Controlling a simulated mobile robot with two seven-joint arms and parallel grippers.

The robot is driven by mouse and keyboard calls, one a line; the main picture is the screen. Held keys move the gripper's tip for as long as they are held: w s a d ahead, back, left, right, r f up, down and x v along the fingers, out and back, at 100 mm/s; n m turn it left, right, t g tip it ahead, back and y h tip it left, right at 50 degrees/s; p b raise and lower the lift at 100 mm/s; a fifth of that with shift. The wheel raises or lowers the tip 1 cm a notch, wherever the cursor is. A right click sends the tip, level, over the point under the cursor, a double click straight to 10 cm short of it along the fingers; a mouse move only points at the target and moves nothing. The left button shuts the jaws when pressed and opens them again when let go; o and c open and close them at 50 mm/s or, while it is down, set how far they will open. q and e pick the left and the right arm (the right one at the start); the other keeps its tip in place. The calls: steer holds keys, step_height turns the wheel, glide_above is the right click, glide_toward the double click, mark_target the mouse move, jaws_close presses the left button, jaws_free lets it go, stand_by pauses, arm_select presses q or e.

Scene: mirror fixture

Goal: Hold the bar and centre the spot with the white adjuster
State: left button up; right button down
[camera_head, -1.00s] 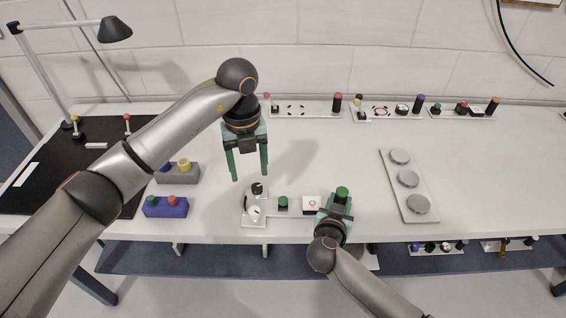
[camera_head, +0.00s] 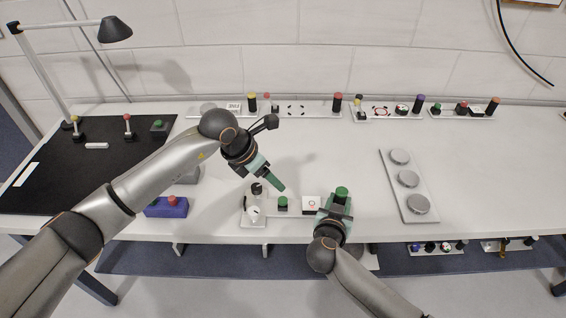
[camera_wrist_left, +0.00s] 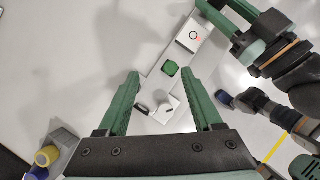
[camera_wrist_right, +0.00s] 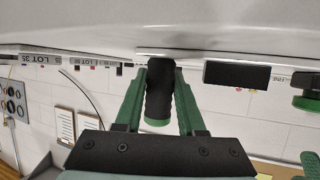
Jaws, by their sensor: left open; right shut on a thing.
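The fixture is a pale bar (camera_head: 297,212) near the table's front edge. A green knob (camera_head: 283,203) and a white target panel (camera_head: 312,204) stand to the right. My right gripper (camera_head: 335,208) is shut on the dark, green-ended grip (camera_wrist_right: 158,95) at the bar's right end. My left gripper (camera_head: 280,186) is open and empty above the adjuster end, pointing down-right.
A blue block (camera_head: 166,208) with a red knob and a grey block (camera_head: 188,175) stand left of the fixture. A black mat (camera_head: 60,180) lies further left. A plate with several grey discs (camera_head: 408,179) lies right. Strips of knobs line the back; the table middle is clear.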

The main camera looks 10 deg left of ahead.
arm_select(q)
steer(key=m+t+h, duration=0.1)
steer(key=m, duration=0.2)
steer(key=d+m+h, duration=0.1)
steer(key=m, duration=0.2)
steer(key=d+f+m+t, duration=0.1)
steer(key=m, duration=0.2)
steer(key=shift+w+f+m+t+h, duration=0.1)
steer(key=shift+w+m+t+h, duration=0.05)
steer(key=shift+m+t+h, duration=0.2)
step_height(320, 180, down, 5)
steer(key=shift+f, duration=0.1)
step_height(320, 180, up, 10)
steer(key=d+m+g+y, duration=0.1)
steer(key=m+g+y, duration=0.4)
steer(key=g+y, duration=0.1)
steer(key=shift+w+f+y, duration=0.15)
steer(key=shift+w+y, duration=0.25)
steer(key=shift+y, duration=0.05)
